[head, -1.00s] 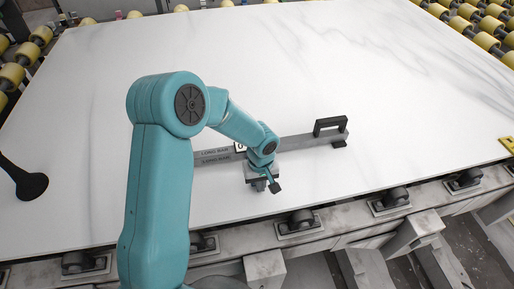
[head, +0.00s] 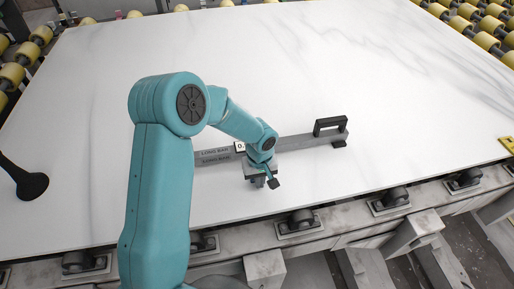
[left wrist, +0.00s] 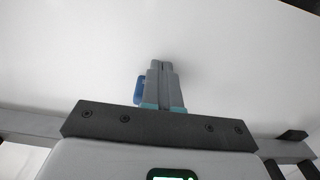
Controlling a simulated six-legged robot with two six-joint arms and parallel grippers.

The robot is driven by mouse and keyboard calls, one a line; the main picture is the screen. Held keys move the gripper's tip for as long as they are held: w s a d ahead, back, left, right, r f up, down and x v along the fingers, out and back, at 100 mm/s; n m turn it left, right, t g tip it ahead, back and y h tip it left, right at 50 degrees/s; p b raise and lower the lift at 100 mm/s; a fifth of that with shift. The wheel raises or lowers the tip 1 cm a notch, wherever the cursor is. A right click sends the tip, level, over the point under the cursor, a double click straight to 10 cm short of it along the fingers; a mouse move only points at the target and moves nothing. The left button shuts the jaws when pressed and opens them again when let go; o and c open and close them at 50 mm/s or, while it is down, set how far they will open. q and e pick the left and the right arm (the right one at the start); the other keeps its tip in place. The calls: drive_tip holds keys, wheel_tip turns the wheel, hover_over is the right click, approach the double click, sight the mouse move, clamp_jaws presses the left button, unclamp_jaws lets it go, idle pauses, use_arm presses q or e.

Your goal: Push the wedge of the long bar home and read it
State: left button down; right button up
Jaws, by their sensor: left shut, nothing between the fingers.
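The long bar (head: 305,141) is a grey straightedge on the white slab, marked LONG BAR near its left end. A black bracket (head: 331,121) stands at its right end, and a small white plate with a partly visible "0." (head: 240,147) sits at its middle. My left gripper (head: 262,183) is low over the near edge of the bar and covers part of it. In the left wrist view its grey fingers (left wrist: 163,85) are together and empty. A small blue piece (left wrist: 139,90) shows beside them; I cannot tell whether it is the wedge. My right gripper is not in view.
The pale slab (head: 400,80) is mostly clear behind the bar. A metal frame with black rollers (head: 300,219) runs along the near edge. A yellow piece (head: 507,145) lies at the right edge.

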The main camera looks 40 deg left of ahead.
use_arm(q)
drive_tip(key=shift+w+a, duration=0.55)
drive_tip(key=shift+a, duration=0.15)
drive_tip(key=shift+w, duration=0.1)
idle(0.4)
drive_tip(key=shift+w+a, duration=0.7)
drive_tip(key=shift+a, duration=0.2)
drive_tip(key=shift+w+a, duration=0.1)
drive_tip(key=shift+a, duration=0.05)
idle(0.3)
drive_tip(key=shift+w+a, duration=0.6)
drive_tip(key=shift+a, duration=0.05)
drive_tip(key=shift+w+a, duration=0.15)
drive_tip(key=shift+a, duration=0.05)
drive_tip(key=shift+w+a, duration=0.15)
idle(1.0)
drive_tip(key=shift+r, duration=0.1)
